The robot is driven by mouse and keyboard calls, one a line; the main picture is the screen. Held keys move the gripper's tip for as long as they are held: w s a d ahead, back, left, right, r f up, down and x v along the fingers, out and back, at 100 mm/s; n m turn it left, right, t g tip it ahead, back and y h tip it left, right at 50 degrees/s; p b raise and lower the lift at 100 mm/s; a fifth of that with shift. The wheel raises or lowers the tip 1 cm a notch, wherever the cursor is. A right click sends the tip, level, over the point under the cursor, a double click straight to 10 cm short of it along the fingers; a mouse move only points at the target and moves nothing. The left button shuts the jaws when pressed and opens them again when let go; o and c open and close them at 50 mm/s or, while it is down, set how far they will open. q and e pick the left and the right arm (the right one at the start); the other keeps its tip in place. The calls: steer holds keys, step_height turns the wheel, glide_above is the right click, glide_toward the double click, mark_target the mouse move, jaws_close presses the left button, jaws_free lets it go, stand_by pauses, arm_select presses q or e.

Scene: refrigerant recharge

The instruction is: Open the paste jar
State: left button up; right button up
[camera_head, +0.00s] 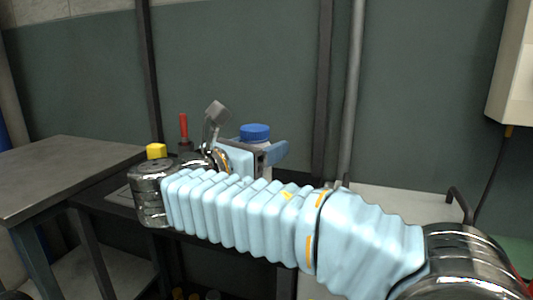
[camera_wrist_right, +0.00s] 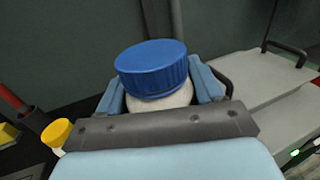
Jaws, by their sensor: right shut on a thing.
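The paste jar is a white jar (camera_wrist_right: 160,98) with a ribbed blue lid (camera_wrist_right: 152,68). In the right wrist view it sits between the two light-blue fingers of my right gripper (camera_wrist_right: 160,90), which is shut on it. The lid is on the jar and stands above the fingers, slightly tilted in that view. In the head view the blue lid (camera_head: 255,132) shows above my right gripper (camera_head: 264,152), beyond my sleeved right arm. The arm and gripper hide most of the jar's body. My left gripper is not in view.
A grey-topped table (camera_head: 60,172) stands at the left. A red-handled tool (camera_head: 184,130) and a yellow block (camera_head: 156,151) show left of the gripper. A yellow-capped item (camera_wrist_right: 56,133) is near it in the wrist view. A pale surface (camera_head: 400,207) lies at the right.

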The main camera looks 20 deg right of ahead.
steer(key=shift+s+a+r, duration=0.25)
steer(key=shift+s+r, duration=0.05)
steer(key=shift+s, duration=0.3)
steer(key=shift+s+a+r, duration=0.25)
steer(key=shift+s, duration=0.3)
